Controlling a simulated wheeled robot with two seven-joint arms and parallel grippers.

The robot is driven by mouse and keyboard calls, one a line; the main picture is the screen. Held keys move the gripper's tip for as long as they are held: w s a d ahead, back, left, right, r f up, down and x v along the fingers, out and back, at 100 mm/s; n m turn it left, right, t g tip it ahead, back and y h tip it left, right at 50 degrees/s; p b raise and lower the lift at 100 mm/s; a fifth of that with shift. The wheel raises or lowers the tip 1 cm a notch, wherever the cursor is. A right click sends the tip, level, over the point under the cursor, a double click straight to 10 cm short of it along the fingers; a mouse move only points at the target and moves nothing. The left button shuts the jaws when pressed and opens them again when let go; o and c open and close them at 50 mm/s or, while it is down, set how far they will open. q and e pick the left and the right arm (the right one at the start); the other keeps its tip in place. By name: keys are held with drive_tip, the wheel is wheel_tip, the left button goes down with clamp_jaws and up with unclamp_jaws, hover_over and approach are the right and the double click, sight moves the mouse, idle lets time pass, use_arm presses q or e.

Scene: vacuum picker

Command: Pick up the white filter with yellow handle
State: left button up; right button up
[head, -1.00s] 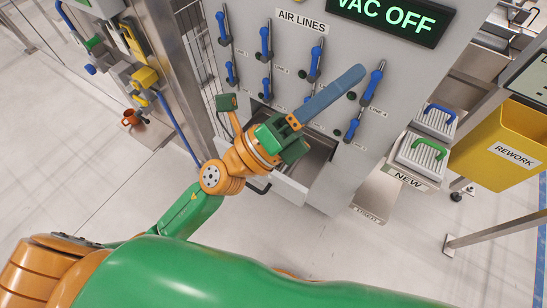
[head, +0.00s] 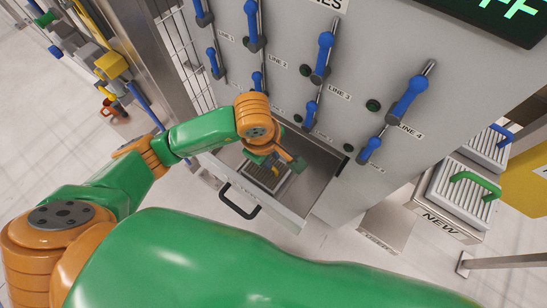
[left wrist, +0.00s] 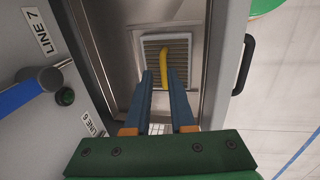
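The white filter with the yellow handle (head: 265,178) lies in the open drawer (head: 297,218) at the bottom of the grey cabinet. My left gripper (head: 284,165) is over the drawer, pointing down toward the filter. In the left wrist view its two blue fingers (left wrist: 161,76) are apart, with the near end of the handle between or just beyond their tips; contact cannot be told. My right gripper is not in view.
Blue-handled levers (head: 322,58) line the cabinet front above the drawer. The black drawer handle (head: 239,204) faces the front. A green-handled filter (head: 464,198) rests at the right on a stand marked NEW. A metal post (head: 130,50) stands at the left.

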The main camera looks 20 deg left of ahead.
sight(271, 181)
use_arm(q)
drive_tip(key=shift+f, duration=0.8)
drive_tip(key=f, duration=0.4)
drive_tip(key=w+f, duration=0.1)
drive_tip(key=f, duration=0.1)
drive_tip(key=shift+a+f+b, duration=0.1)
drive_tip(key=shift+a+b, duration=0.05)
drive_tip(key=shift+b, duration=0.2)
clamp_jaws()
